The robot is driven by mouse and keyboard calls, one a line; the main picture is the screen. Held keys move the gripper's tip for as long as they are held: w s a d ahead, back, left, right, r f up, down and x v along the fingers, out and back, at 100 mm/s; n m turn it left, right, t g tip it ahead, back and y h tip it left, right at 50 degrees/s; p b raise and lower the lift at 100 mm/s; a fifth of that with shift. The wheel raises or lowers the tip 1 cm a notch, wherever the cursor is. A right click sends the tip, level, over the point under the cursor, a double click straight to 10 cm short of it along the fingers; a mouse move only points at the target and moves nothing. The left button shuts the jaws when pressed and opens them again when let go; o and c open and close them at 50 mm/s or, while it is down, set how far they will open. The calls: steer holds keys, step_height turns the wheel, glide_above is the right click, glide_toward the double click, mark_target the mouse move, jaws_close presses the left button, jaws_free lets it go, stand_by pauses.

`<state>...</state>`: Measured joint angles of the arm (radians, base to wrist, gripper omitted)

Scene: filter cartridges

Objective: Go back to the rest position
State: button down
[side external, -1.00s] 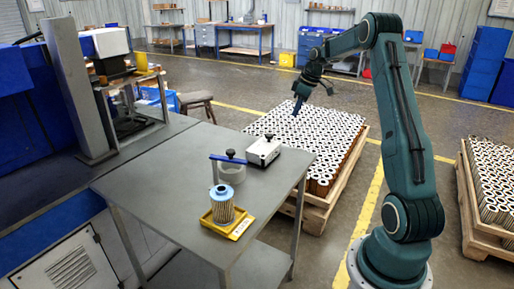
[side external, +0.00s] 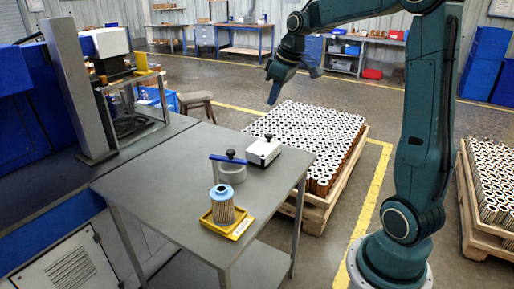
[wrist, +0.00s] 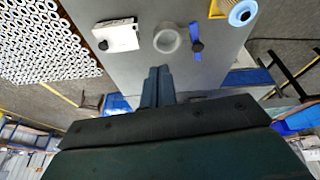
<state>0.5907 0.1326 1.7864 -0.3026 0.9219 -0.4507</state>
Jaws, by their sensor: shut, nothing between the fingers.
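My gripper (side external: 273,97) hangs in the air above the far edge of the pallet of cartridges, clear of everything. In the wrist view the fingers (wrist: 158,72) are together with nothing between them. A filter cartridge (side external: 222,205) with a blue top stands upright in a yellow tray (side external: 233,231) on the grey table (side external: 165,200). The wrist view shows the cartridge's blue end (wrist: 242,12) at the top right. Many more cartridges (side external: 305,130) stand packed on a wooden pallet (side external: 318,213) beside the table.
A white box (side external: 263,151) with a black knob and a grey ring (side external: 232,172) with a blue-handled part (side external: 228,158) stand on the table. A machine (side external: 75,95) is at the left. A second loaded pallet (side external: 487,205) is at the right. A stool (side external: 196,100) stands behind the table.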

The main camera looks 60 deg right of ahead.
steer(key=s+a+r, duration=0.3)
steer(key=s+a, duration=0.7)
steer(key=a, duration=0.4)
steer(key=s+a+f+t, duration=0.1)
steer(key=s+a+f, duration=0.1)
steer(key=s, duration=0.3)
steer(key=s+a+f+m, duration=0.1)
steer(key=s+a, duration=0.2)
steer(key=s, duration=0.3)
steer(key=shift+a+f+t, duration=0.3)
steer(key=shift+f+t, duration=0.1)
